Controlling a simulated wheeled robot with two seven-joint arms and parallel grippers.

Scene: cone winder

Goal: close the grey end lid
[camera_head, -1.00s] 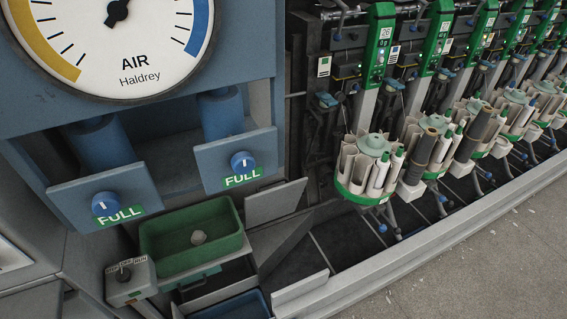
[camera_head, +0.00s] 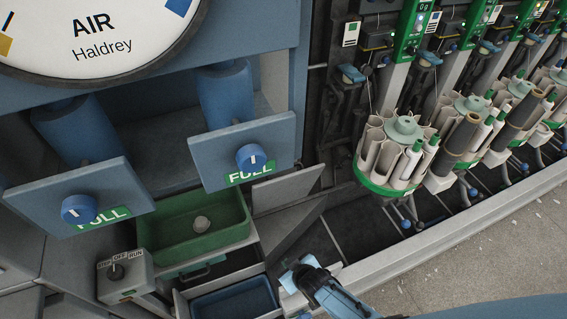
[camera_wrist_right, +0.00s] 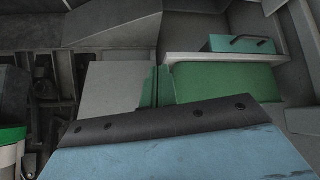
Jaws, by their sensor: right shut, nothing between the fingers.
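The grey end lid (camera_head: 288,188) is a flat grey panel, standing tilted out at the right end of the green tray, apart from closing over anything. In the right wrist view a flat grey panel (camera_wrist_right: 117,86), which looks like the same lid, is beside the green tray, beyond the gripper. My right gripper (camera_head: 298,268) comes in from the bottom right, below the lid and apart from it. It is shut and empty. In the wrist view its blue body with a black edge (camera_wrist_right: 165,121) fills the lower middle. My left gripper is not in view.
The green tray (camera_head: 160,232) holds a small pale object. A blue bin (camera_head: 235,300) is below it. Two blue drawer fronts (camera_head: 243,151) marked FULL jut out above. A switch box (camera_head: 125,276) is at left. A grey rail (camera_head: 405,240) runs along the machine's front, right of the gripper.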

